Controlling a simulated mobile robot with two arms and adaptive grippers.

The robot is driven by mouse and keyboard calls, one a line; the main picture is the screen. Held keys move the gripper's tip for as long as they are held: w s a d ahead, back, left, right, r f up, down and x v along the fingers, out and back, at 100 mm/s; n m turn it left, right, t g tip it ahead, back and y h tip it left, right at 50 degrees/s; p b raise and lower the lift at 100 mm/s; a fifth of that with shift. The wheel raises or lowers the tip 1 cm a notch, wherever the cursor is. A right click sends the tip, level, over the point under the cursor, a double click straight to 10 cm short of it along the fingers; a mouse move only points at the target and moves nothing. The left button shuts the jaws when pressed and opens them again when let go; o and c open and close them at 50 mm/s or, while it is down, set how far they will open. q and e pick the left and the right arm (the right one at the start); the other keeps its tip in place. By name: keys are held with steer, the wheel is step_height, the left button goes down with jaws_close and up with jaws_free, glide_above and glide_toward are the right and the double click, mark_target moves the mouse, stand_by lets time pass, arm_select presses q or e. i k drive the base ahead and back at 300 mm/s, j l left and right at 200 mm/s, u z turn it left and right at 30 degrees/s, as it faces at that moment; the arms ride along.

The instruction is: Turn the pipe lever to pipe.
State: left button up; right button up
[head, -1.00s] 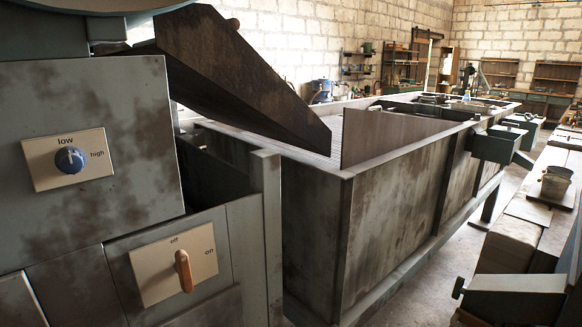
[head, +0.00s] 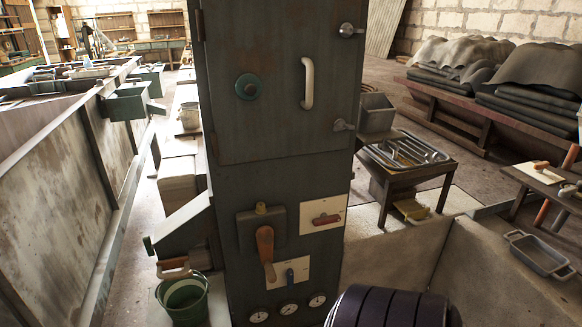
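A dark green-grey cabinet (head: 280,180) stands upright in the middle of the head view and carries several controls. An orange-brown lever handle (head: 266,250) hangs downward from a grey box low on its front. A red lever (head: 326,219) lies about level on a cream plate to the right of it. The labels are too small to read, so I cannot tell which control is the pipe lever. Neither of my grippers is in view.
The cabinet door has a pale handle (head: 308,83) and a round green knob (head: 248,87). Gauges (head: 288,309) sit below the controls. A green bucket (head: 184,299) stands at lower left. A dark purple roll (head: 392,308) fills the bottom centre. A long metal trough (head: 60,200) runs along the left.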

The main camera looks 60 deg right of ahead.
mark_target(290, 274)
steer(key=z, duration=2)
